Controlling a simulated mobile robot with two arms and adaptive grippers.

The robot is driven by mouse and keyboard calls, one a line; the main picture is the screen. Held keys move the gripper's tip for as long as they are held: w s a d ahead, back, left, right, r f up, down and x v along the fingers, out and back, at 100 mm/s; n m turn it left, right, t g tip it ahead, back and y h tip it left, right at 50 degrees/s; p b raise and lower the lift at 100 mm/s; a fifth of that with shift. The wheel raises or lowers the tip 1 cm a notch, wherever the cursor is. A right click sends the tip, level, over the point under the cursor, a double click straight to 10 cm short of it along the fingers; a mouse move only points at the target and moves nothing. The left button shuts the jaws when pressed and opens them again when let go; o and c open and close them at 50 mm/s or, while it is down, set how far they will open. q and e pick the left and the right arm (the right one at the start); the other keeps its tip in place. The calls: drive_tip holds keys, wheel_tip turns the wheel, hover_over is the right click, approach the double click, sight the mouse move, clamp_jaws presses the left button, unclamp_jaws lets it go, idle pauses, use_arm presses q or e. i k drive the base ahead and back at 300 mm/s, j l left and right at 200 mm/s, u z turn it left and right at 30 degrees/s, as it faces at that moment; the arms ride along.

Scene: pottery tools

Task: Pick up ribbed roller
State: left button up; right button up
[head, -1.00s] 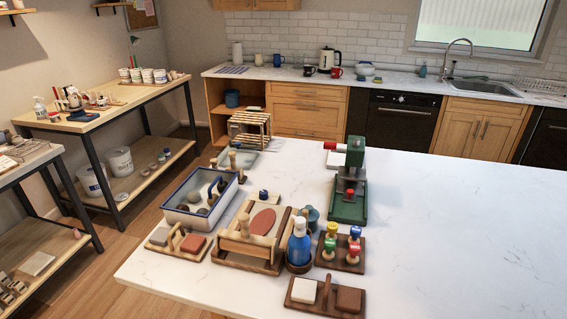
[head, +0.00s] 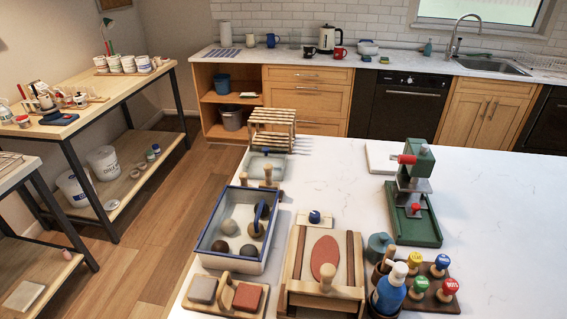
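I cannot pick out the ribbed roller with certainty at this size. A wooden slab board (head: 301,248) on the white counter holds a reddish oval piece (head: 325,257), with a wooden bar (head: 318,291) across its near end. An upright wooden handle (head: 327,277) stands by that bar; I cannot see ribs on it. A green press (head: 413,213) with a red cylinder (head: 405,159) stands to the right. Neither of my grippers is in view.
A blue-rimmed basin (head: 216,258) with round stones is left of the board. A blue bottle (head: 388,292) and colored-top stamps (head: 420,285) stand right. A slatted crate (head: 272,128) is behind. The counter's right side (head: 510,230) is clear.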

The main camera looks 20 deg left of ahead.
sight(268, 168)
drive_tip(key=i+j+z, duration=0.1)
drive_tip(key=j, duration=0.6)
drive_tip(key=i+j, duration=0.2)
drive_tip(key=j, duration=0.5)
drive_tip(key=i+j+z, duration=0.15)
drive_tip(key=j, duration=0.6)
drive_tip(key=i+j, duration=0.1)
drive_tip(key=j, duration=0.6)
drive_tip(key=i+j+z, duration=0.15)
drive_tip(key=j, duration=0.6)
